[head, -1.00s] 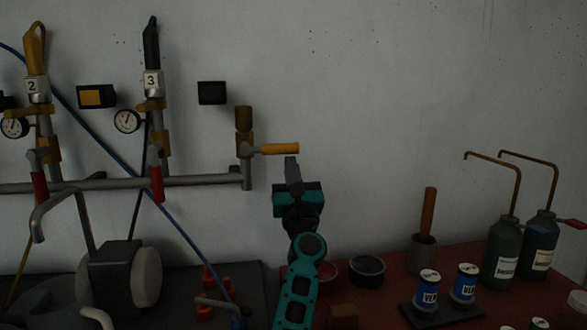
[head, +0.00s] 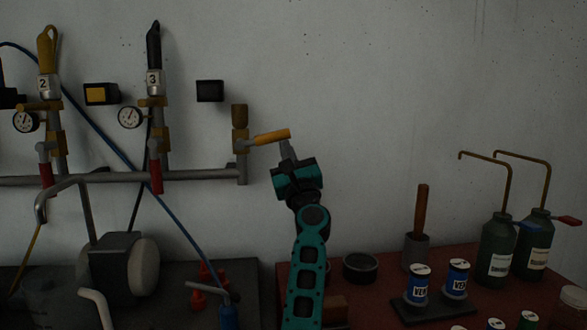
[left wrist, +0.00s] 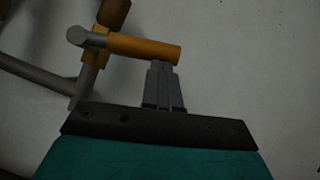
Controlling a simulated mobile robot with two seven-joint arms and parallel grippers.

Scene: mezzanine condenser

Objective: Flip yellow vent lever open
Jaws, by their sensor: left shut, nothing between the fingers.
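The yellow vent lever (head: 272,136) is at the right end of the grey pipe, under a brown cylindrical cap (head: 240,115). It points right and tilts slightly upward. My left gripper (head: 287,146) is shut and empty, with its fingertips at the underside of the lever near its free end. In the left wrist view the closed fingers (left wrist: 162,72) meet the lower edge of the lever (left wrist: 145,48) and seem to touch it. My right gripper is not in view.
The grey pipe (head: 205,175) runs left along the wall, with gauges, red-handled valves and hoses. Below right, a red bench holds blue spools (head: 418,284), green bottles (head: 497,250) and a pot with a wooden handle (head: 417,248). The wall right of the lever is clear.

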